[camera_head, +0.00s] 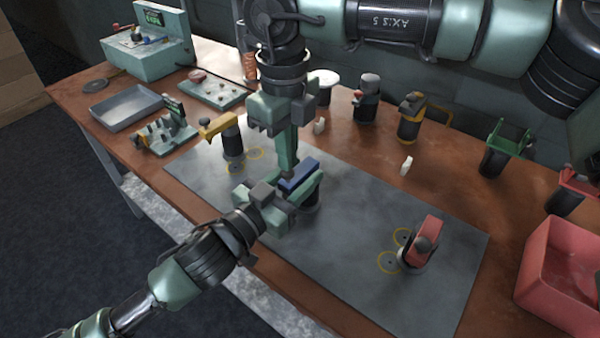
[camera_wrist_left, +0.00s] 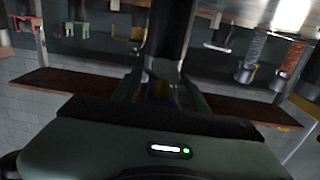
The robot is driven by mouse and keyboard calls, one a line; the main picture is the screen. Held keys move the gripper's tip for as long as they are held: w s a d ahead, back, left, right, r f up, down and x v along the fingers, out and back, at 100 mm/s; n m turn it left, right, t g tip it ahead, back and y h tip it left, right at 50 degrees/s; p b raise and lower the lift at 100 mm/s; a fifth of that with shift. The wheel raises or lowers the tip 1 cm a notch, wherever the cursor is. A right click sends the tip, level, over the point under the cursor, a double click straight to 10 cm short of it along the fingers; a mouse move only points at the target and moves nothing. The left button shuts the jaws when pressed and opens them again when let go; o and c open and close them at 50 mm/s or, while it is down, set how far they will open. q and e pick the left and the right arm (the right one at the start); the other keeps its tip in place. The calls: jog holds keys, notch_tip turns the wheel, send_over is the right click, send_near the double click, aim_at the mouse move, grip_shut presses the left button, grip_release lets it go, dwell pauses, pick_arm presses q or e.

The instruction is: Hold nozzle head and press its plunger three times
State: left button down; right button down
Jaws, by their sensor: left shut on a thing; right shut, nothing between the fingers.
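The nozzle head with a blue top (camera_head: 299,175) stands on the grey mat (camera_head: 345,255) near its middle in the head view. My left gripper (camera_head: 293,196) comes in from the lower left and is shut around its body, which the fingers partly hide. In the left wrist view a dark upright cylinder (camera_wrist_left: 168,35) rises between the fingers (camera_wrist_left: 160,92). My right gripper (camera_head: 288,170) points straight down from above, shut and empty. Its fingertips are at the left end of the blue top; I cannot tell whether they touch it.
A yellow-topped nozzle (camera_head: 231,140) and a red-topped one (camera_head: 424,240) stand on the mat beside yellow circles. More nozzles, one green-topped (camera_head: 507,145), line the back. A pink bin (camera_head: 560,275) is at right. A metal tray (camera_head: 125,105) and a clamp fixture (camera_head: 165,132) are at left.

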jog(key=shift+f, duration=0.95)
jog(key=shift+r, duration=0.8)
jog(key=shift+f, duration=0.15)
jog(key=shift+f, duration=0.65)
jog(key=shift+r, duration=0.85)
jog(key=shift+f, duration=0.15)
